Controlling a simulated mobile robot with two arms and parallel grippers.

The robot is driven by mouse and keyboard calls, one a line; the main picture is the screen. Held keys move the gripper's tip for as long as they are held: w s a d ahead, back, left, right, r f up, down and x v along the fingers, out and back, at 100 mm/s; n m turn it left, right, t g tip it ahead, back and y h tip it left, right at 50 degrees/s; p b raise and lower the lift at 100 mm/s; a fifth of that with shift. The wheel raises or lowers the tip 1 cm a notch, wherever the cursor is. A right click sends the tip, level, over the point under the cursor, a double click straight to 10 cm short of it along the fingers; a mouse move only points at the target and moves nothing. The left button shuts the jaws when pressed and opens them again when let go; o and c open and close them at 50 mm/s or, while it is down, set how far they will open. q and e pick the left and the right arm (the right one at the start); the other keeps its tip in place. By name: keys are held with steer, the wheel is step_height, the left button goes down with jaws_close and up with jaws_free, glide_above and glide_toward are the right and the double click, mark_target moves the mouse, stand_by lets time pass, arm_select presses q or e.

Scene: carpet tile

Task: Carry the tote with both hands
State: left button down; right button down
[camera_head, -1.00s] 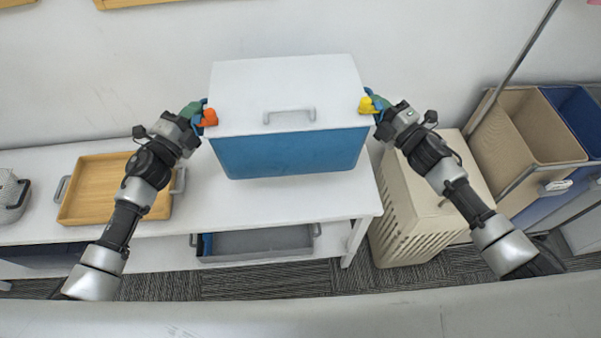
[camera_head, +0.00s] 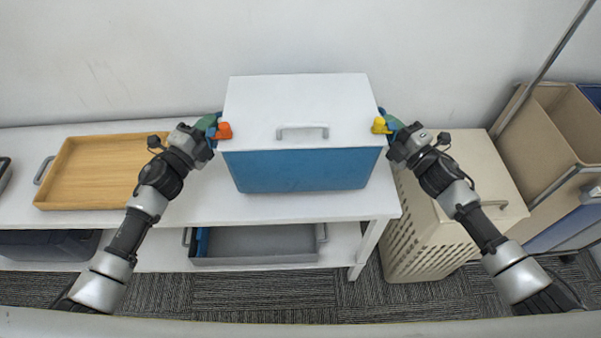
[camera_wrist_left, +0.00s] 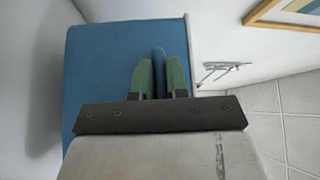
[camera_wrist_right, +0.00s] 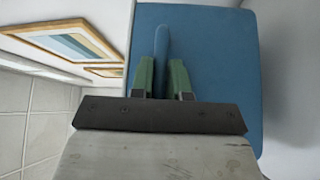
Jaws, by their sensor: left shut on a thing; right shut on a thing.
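The blue tote (camera_head: 300,170) with a white lid (camera_head: 300,100) is upright above the white table (camera_head: 290,208). I cannot tell whether its bottom touches the tabletop. My left gripper (camera_head: 213,124) is shut on the tote's left side handle, beside an orange latch (camera_head: 224,131). My right gripper (camera_head: 390,121) is shut on the right side handle, beside a yellow latch (camera_head: 380,126). The left wrist view shows green fingers (camera_wrist_left: 161,77) around a blue handle on the tote wall (camera_wrist_left: 105,60). The right wrist view shows the same grip (camera_wrist_right: 162,77) on the opposite wall (camera_wrist_right: 220,50).
A wooden tray (camera_head: 95,175) lies on the table at left. A grey bin (camera_head: 255,247) sits on the shelf below. A beige slatted hamper (camera_head: 440,235) stands close at the table's right end, with a tan bin (camera_head: 550,125) beyond. The wall is behind.

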stand_by(0.5)
